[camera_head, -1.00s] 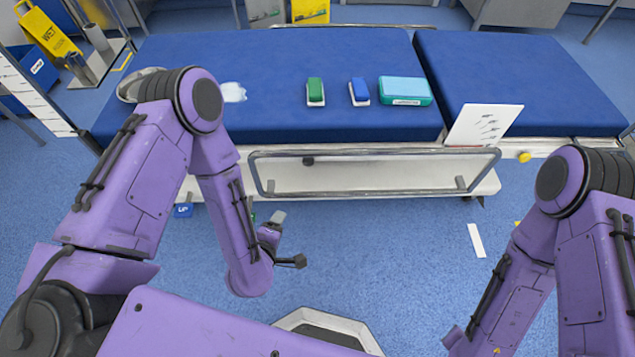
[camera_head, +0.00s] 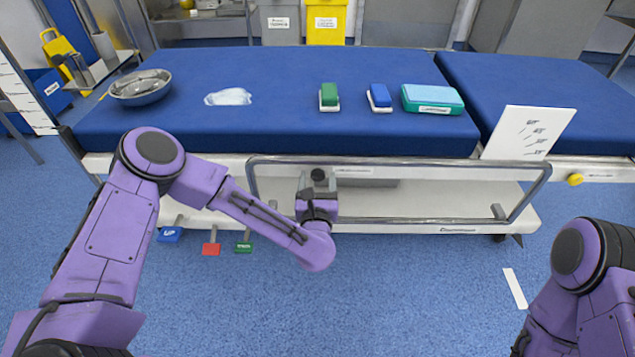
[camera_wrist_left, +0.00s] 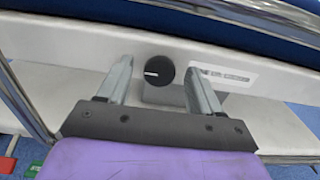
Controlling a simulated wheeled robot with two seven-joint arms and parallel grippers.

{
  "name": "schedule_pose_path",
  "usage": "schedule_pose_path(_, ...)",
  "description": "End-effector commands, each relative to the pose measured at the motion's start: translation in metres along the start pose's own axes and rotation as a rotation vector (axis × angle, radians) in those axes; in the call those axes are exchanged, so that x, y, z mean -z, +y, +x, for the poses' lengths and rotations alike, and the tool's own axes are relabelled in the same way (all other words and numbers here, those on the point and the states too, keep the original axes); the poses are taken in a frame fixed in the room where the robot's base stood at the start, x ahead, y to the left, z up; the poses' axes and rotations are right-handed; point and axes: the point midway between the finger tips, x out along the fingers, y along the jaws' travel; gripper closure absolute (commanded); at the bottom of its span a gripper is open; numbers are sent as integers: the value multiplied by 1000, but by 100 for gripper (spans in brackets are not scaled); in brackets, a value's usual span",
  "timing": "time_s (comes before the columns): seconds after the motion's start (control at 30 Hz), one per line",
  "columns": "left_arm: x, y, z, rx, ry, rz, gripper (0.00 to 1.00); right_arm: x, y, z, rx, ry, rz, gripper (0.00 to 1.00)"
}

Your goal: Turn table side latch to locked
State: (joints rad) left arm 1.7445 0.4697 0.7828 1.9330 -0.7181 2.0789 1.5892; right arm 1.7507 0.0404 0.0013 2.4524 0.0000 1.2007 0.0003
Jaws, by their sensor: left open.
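The side latch is a round black knob (camera_wrist_left: 159,71) with a white mark, on the white side panel of the operating table (camera_head: 420,170). In the left wrist view the mark points to the left, and a small label (camera_wrist_left: 222,76) sits to the knob's right. My left gripper (camera_wrist_left: 158,80) is open, its two fingers on either side of the knob in the picture; I cannot tell whether they touch it. In the head view my left gripper (camera_head: 318,182) is in front of the panel, inside the rail frame. My right gripper is out of view; only the right arm shows.
A metal side rail (camera_head: 400,163) frames the panel. Blue, red (camera_head: 211,249) and green pedals are below at the left. A yellow knob (camera_head: 575,179) is at right.

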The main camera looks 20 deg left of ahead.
Motion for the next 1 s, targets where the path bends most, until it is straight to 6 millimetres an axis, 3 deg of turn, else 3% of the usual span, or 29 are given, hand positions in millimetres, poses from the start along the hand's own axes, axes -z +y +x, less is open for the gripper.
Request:
schedule_pose_path(0.33,0,0,9,0,2,2,35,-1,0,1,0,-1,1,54)
schedule_pose_path(0.37,0,0,9,0,2,2,42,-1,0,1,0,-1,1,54)
schedule_pose_path(0.5,0,0,9,0,2,2,87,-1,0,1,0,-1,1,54)
schedule_pose_path(0.53,0,0,9,0,2,2,91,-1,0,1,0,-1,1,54)
schedule_pose_path(1.0,-1,0,9,1,2,108,91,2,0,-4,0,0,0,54)
